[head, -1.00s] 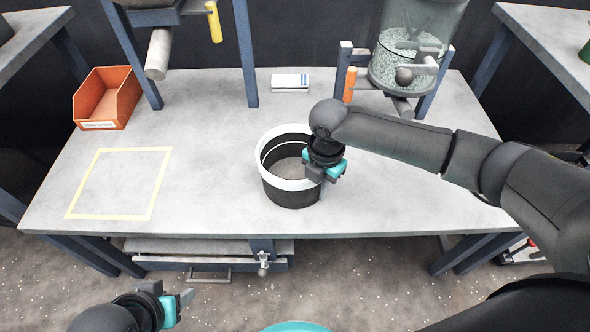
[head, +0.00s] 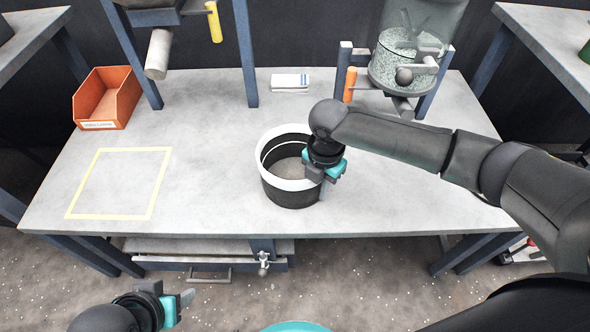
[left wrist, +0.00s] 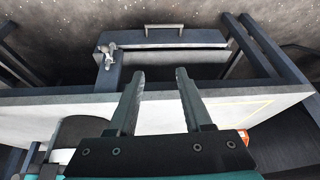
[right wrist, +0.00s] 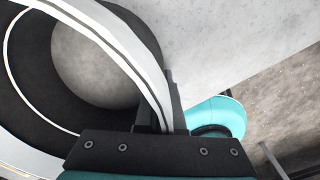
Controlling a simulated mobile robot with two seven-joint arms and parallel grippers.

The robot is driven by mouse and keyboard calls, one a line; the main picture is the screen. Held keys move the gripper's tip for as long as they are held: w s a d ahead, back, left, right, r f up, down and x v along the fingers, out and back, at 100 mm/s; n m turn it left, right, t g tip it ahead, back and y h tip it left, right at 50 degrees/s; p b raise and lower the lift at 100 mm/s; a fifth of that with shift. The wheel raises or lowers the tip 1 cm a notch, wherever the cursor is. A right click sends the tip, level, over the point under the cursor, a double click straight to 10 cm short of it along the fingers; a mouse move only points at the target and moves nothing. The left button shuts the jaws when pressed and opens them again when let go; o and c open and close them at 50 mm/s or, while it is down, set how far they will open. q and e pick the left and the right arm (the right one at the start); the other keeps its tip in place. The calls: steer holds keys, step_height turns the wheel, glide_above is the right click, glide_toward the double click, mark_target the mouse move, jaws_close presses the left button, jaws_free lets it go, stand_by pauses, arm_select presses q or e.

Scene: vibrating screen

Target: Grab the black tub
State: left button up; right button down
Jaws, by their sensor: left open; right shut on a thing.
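The black tub (head: 291,196) with a white rim stands upright on the workbench, near the middle of its front part. It looks to hold some grey material or show a grey bottom inside. My right gripper (head: 325,176) is shut on the tub's right wall; in the right wrist view its fingers (right wrist: 160,112) sit on either side of the white rim (right wrist: 125,55). My left gripper (head: 180,302) is open and empty, low in front of the bench. In the left wrist view its two fingers (left wrist: 158,100) stand apart, facing the bench's front edge.
A yellow-outlined square (head: 120,183) is marked on the bench at left. A clear hopper with granules (head: 412,60) stands at back right.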

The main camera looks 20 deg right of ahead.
steer(key=shift+s+d+f, duration=0.1)
steer(key=shift+s, duration=0.2)
steer(key=r+p, duration=0.1)
steer(key=r, duration=0.1)
steer(key=r+p, duration=0.2)
steer(key=r, duration=0.1)
steer(key=r+p, duration=0.1)
steer(key=r, duration=0.2)
steer(key=shift+w+r, duration=0.1)
steer(key=shift+w, duration=0.2)
arm_select(q)
steer(key=s+a+f+g+p, duration=0.1)
steer(key=s+f+p, duration=0.1)
steer(key=f, duration=0.7)
steer(key=s+a+f+g+p, duration=0.1)
steer(key=s+a+f+p, duration=0.1)
steer(key=s+f, duration=0.3)
steer(key=shift+a+f+y+p, duration=0.35)
steer(key=shift+f+p, duration=0.5)
steer(key=shift+f, duration=1.45)
arm_select(e)
step_height(320, 180, up, 12)
